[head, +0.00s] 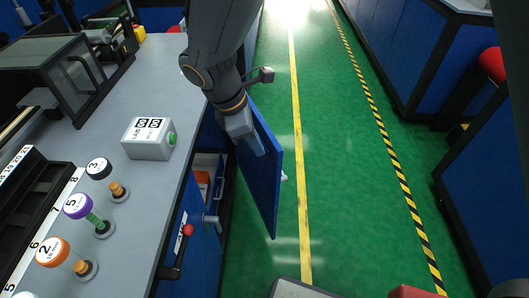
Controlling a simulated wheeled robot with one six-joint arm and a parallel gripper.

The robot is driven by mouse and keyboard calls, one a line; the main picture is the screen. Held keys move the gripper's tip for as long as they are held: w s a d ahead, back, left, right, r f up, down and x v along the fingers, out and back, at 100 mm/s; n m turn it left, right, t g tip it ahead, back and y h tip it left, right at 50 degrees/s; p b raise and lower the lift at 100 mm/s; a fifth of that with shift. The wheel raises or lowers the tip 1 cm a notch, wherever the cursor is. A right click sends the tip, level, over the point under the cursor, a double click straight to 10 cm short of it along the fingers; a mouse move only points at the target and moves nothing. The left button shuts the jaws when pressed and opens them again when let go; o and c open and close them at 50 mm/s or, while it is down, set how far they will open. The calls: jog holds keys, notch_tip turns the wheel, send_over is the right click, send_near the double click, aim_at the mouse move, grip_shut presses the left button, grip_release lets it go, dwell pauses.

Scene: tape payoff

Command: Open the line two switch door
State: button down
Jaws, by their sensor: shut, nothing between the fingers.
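A blue door (262,185) on the front of the bench stands swung out over the green floor. Its cabinet opening (208,165) shows behind it, partly hidden by my arm and the door. My gripper (252,146) is shut and empty. It is on the cabinet side of the door, against or very close to its inner face near the top; I cannot tell whether it touches. A small pale piece (284,178), perhaps the door's handle, shows past the outer edge.
The grey bench top (150,75) holds a labelled box with a green button (150,138) and numbered tape spools (78,207). A red-knobbed lever (187,230) sticks out from the bench front. The green aisle (340,170) right of the door is clear.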

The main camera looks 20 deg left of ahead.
jog(key=s+a+n, duration=0.2)
jog(key=a+n, duration=0.1)
jog(key=a, duration=0.1)
jog(key=w+d+f+p, duration=0.1)
jog(key=w+d+f, duration=0.4)
jog(key=f, duration=0.4)
jog(key=shift+d+f+t+p, duration=0.3)
jog(key=shift+f+t+p, duration=0.05)
jog(key=shift+f+t, duration=0.05)
